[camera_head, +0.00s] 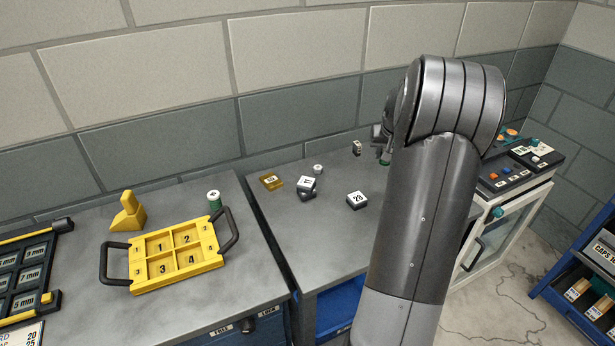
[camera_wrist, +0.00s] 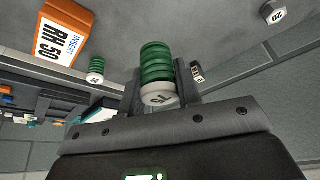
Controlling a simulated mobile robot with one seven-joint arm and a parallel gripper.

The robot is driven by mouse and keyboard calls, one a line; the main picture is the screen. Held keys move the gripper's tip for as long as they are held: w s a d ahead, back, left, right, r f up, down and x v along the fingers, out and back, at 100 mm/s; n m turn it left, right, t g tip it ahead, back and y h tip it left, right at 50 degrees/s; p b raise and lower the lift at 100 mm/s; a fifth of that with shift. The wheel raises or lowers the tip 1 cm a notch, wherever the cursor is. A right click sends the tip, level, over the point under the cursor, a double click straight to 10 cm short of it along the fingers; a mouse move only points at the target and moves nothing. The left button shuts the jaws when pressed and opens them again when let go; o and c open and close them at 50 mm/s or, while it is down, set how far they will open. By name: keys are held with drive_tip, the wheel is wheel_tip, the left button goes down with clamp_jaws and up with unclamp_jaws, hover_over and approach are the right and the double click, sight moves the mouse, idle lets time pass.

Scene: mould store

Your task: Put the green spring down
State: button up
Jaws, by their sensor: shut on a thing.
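My gripper (camera_wrist: 160,75) is shut on a green spring (camera_wrist: 156,62) with a white end cap that bears a printed mark, shown in the wrist view. In the head view my arm hides most of the gripper. A bit of green (camera_head: 385,161) shows beside the arm, over the back of the middle grey table (camera_head: 325,225). I cannot tell whether the held spring touches the table. Another green spring with a white cap (camera_head: 214,198) stands on the left table. A green, white-capped piece (camera_wrist: 96,68) also stands apart from the gripper in the wrist view.
An orange insert box (camera_wrist: 62,32) shows in the wrist view. Small labelled blocks (camera_head: 357,199) stand on the middle table, with a gold block (camera_head: 271,181). A yellow four-compartment tray (camera_head: 208,249) lies on the left table. The middle table's front is clear.

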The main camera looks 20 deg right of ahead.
drive_tip(key=w+a+r+n+y, duration=0.1)
drive_tip(key=w+a+n, duration=0.2)
drive_tip(key=w+a, duration=0.75)
drive_tip(key=n+y, duration=0.4)
drive_tip(key=n, duration=0.5)
hover_over(167, 199)
drive_tip(key=s+d, duration=0.1)
drive_tip(key=s, duration=0.1)
drive_tip(key=f, duration=0.3)
drive_tip(key=shift+w+d+f, duration=0.1)
drive_tip(key=shift+w+f, duration=0.1)
drive_tip(key=shift+w+a+f, duration=0.1)
drive_tip(key=shift+a+f, duration=0.2)
drive_tip(key=shift+f, duration=1.9)
